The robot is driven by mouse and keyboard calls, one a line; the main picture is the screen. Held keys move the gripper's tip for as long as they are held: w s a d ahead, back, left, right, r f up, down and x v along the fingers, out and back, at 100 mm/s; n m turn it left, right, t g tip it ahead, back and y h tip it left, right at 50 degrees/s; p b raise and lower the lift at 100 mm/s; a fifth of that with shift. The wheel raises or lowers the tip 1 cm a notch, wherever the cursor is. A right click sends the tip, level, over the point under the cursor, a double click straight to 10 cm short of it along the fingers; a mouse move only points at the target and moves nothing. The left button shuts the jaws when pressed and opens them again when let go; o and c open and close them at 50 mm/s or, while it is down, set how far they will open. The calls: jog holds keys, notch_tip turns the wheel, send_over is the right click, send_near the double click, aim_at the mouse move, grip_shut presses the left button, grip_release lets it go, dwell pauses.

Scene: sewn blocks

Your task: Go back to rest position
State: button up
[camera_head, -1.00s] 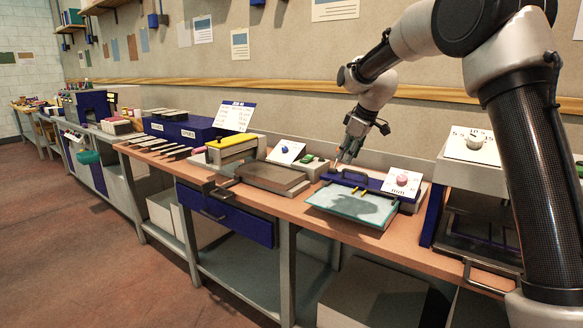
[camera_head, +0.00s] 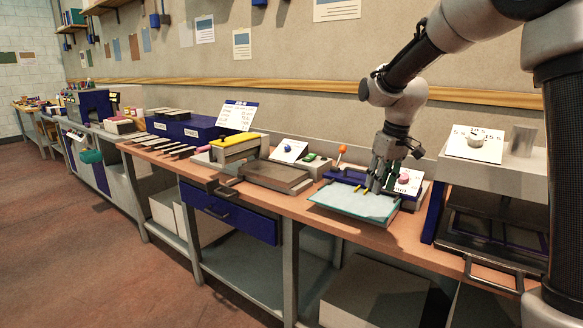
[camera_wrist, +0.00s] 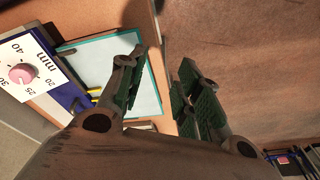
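My gripper (camera_head: 378,180) hangs pointing down over the right part of the pale teal-edged tray (camera_head: 350,204) on the bench. In the wrist view my gripper (camera_wrist: 160,90) has its green-padded fingers spread apart with nothing between them. Beyond the fingers, the wrist view shows the tray (camera_wrist: 150,98), the bench edge and the brown floor. The gap between the fingertips and the tray is hard to judge.
A pink knob (camera_head: 403,178) on a marked card stands just right of my gripper. An orange-topped lever (camera_head: 341,150) stands behind the tray. A grey-and-blue machine (camera_head: 490,180) is at the right. The floor (camera_head: 90,240) in front is clear.

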jog(key=s+d+r+m+t, duration=0.1)
jog(key=s+d, duration=0.3)
jog(key=s, duration=0.6)
jog(key=s+d+r+m+t, duration=0.1)
jog(key=s+d, duration=0.3)
jog(key=s, duration=0.6)
jog(key=s+d+r+m+h, duration=0.1)
jog(key=s+d+r+m, duration=0.2)
jog(key=s, duration=0.7)
jog(key=shift+s+d+r+t, duration=0.25)
jog(key=shift+s+d+t, duration=0.15)
jog(key=shift+d, duration=0.25)
